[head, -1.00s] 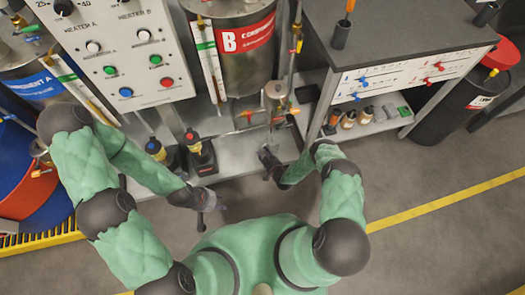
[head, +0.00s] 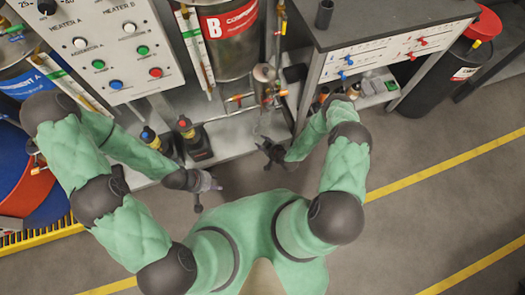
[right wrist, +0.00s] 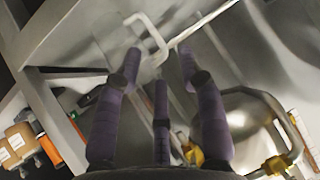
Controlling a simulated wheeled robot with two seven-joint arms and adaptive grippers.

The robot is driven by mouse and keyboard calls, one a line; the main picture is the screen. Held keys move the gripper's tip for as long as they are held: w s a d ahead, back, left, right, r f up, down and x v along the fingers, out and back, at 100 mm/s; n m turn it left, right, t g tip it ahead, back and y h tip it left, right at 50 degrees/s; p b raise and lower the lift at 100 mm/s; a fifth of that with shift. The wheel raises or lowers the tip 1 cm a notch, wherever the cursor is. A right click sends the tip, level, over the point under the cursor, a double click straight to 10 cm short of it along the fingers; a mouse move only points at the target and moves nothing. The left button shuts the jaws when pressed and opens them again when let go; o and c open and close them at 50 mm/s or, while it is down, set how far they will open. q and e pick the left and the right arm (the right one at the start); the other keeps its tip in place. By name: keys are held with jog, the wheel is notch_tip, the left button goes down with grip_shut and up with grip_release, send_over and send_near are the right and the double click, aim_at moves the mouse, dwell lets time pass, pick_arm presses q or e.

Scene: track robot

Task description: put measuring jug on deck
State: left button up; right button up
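A pale looped handle (right wrist: 156,36), which looks like part of a clear measuring jug, shows beyond my right fingertips in the right wrist view. Its see-through body is hard to make out against the grey metal. My right gripper (right wrist: 160,68) has its fingers spread, with no clear grip on the jug. In the head view my right gripper (head: 266,150) is over the front of the low grey deck (head: 238,138). My left gripper (head: 210,192) hangs in front of the deck, fingers apart and empty.
Behind are a control panel (head: 105,45) and the B tank (head: 228,35). A grey cabinet (head: 375,25) stands at right. Open floor (head: 440,190) lies front right.

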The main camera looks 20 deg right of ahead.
jog(key=s+a+r+m+g, duration=0.2)
jog(key=s+a+r+g, duration=0.1)
jog(key=s+r, duration=0.6)
jog(key=s+a+r+m+g, duration=0.1)
jog(key=s+a+r+g, duration=0.2)
jog(key=s+r+g, duration=0.3)
jog(key=s+r, duration=0.3)
jog(key=r, duration=0.2)
jog(key=shift+s+r+m+g, duration=0.2)
jog(key=shift+s+m+g, duration=0.1)
jog(key=shift+m, duration=0.1)
jog(key=shift+w, duration=0.1)
